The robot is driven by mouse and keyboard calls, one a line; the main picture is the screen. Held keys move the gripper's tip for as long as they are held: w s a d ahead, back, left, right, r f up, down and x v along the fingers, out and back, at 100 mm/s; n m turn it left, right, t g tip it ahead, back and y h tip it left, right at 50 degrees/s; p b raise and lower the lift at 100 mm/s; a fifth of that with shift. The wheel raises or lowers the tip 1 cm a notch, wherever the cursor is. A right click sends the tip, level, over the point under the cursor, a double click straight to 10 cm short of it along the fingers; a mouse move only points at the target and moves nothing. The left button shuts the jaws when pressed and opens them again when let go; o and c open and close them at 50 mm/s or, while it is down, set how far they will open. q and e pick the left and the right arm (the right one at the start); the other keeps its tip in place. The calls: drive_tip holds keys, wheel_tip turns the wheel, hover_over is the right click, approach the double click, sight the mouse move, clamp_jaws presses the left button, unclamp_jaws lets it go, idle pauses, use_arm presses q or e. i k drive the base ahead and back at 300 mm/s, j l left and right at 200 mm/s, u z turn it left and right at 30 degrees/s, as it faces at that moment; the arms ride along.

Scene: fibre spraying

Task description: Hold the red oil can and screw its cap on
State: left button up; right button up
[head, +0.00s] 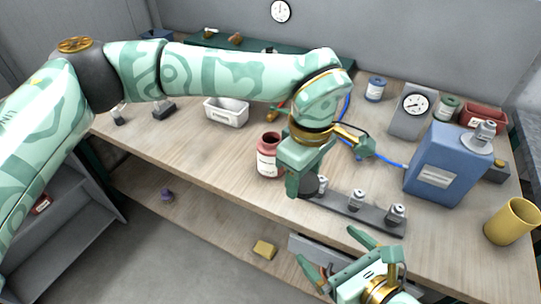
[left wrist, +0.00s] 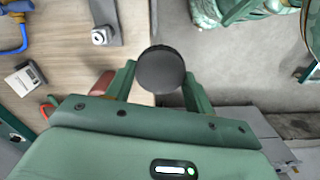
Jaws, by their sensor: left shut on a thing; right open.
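The red oil can (head: 268,160) stands upright on the bench near its front edge, with its neck uncovered at the top. My left gripper (head: 306,180) is just to the right of the can, shut on the dark round cap (head: 309,186). The cap (left wrist: 160,70) shows between the two green fingers in the left wrist view, apart from the can. A reddish part, likely the can (left wrist: 103,86), peeks out behind the left finger there. My right gripper (head: 336,258) is open and empty, low in front of the bench edge.
A dark rail with several small silver-topped pieces (head: 358,198) lies right of the left gripper. A blue canister (head: 448,165), a gauge (head: 413,103) and a yellow cup (head: 512,222) stand further right. A white bin (head: 226,112) is behind. Bench left of the can is clear.

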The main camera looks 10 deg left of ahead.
sight(266, 144)
drive_tip(key=i+j+z, duration=0.15)
drive_tip(key=j, duration=0.15)
drive_tip(key=i+j+z, duration=0.15)
drive_tip(key=j, duration=0.15)
drive_tip(key=i+j+z, duration=0.15)
drive_tip(key=j, duration=0.15)
drive_tip(key=i+j+z, duration=0.15)
drive_tip(key=j, duration=0.2)
